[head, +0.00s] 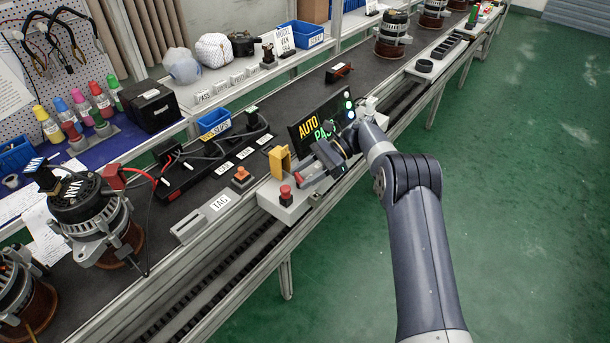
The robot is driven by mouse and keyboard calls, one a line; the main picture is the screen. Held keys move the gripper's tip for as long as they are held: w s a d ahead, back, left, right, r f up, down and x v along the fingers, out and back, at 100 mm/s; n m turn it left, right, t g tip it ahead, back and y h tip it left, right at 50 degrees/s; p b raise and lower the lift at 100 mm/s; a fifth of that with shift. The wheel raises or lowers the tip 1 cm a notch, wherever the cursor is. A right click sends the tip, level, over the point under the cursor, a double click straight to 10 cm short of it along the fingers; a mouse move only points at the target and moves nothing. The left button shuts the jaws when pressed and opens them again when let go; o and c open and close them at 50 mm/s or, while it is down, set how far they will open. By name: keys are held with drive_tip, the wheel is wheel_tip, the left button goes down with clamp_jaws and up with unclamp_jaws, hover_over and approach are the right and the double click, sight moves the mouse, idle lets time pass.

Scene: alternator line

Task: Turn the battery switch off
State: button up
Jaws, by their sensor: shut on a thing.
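A light grey control box (283,208) sits on the near edge of the bench. It carries a red mushroom button (285,191) and an upright yellow part (279,161). A small red piece (299,178), which looks like the battery switch handle, shows at the tips of my gripper (311,172). My gripper reaches in low from the right over the box, and its jaws are shut on this red piece. The jaws and wrist hide most of the switch, so its turn position cannot be told.
A lit display (318,127) reading "AUTO" stands just behind my wrist. An orange button (241,175) and a TAG tray (205,215) are to the left. An alternator (95,215) with red and black leads stands further left. The green floor to the right is clear.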

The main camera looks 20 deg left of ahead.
drive_tip(key=shift+n+g, duration=0.3)
idle(0.4)
drive_tip(key=o, duration=1)
